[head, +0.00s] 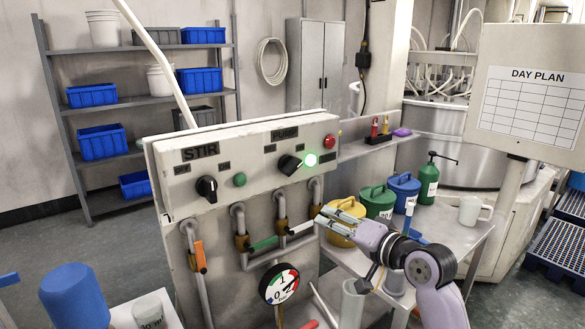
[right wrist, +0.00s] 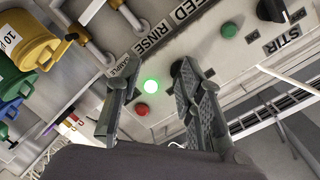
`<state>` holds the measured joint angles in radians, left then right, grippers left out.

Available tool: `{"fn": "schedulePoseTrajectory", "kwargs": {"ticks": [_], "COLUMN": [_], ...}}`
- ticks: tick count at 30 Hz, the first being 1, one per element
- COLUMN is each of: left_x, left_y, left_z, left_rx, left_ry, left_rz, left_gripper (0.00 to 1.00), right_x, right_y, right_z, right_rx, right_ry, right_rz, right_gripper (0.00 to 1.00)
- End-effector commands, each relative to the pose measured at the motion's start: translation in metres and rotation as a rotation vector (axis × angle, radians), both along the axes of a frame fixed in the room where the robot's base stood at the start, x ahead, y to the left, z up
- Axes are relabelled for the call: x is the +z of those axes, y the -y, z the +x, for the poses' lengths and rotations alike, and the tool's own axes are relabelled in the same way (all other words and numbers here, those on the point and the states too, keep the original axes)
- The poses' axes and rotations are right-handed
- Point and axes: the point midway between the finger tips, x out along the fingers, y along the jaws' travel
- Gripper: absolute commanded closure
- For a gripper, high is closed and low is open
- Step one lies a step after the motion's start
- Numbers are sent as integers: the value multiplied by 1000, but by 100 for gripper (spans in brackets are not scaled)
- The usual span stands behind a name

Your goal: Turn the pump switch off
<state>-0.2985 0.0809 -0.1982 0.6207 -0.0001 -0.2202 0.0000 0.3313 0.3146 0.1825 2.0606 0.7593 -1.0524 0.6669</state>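The pump switch (head: 290,165) is a black knob under the PUMP label on the pale control panel (head: 262,190). It sits at a slant, and the green lamp (head: 311,160) beside it glows. My right gripper (head: 331,212) is open and empty, below and right of the knob in the head view. In the right wrist view the open fingers of the right gripper (right wrist: 150,75) point at the panel, with the lit lamp (right wrist: 152,86) between them. The pump switch (right wrist: 177,67) is partly hidden behind one finger there. My left gripper is out of view.
The STIR knob (head: 207,188) and a green button (head: 239,180) are at the panel's left; a red button (head: 329,141) is at its right. Pipes with coloured valve levers run below. Lidded yellow (head: 342,232), green and blue pots stand on the side table.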

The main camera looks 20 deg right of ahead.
Motion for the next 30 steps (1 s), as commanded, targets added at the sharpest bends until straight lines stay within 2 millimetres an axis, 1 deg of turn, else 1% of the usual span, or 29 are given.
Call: {"fn": "schedulePoseTrajectory", "kwargs": {"ticks": [1, 3, 5, 7, 11, 14, 21, 30], "left_x": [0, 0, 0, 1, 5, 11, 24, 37], "left_y": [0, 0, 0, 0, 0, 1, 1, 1], "left_z": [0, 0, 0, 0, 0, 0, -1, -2], "left_rx": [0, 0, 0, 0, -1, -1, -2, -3], "left_ry": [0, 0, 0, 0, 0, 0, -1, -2], "left_rz": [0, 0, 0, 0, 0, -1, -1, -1], "left_gripper": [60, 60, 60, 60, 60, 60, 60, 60], "right_x": [25, 48, 60, 67, 69, 70, 70, 69], "right_y": [7, 13, 17, 18, 14, 7, -10, -29], "right_z": [7, 11, 14, 17, 28, 44, 92, 143], "right_rx": [-5, -5, -5, -4, -3, -2, -3, -3], "right_ry": [41, 77, 96, 107, 107, 106, 106, 105], "right_rz": [54, 112, 144, 161, 168, 166, 165, 162], "right_gripper": [65, 65, 65, 65, 65, 65, 65, 65]}}
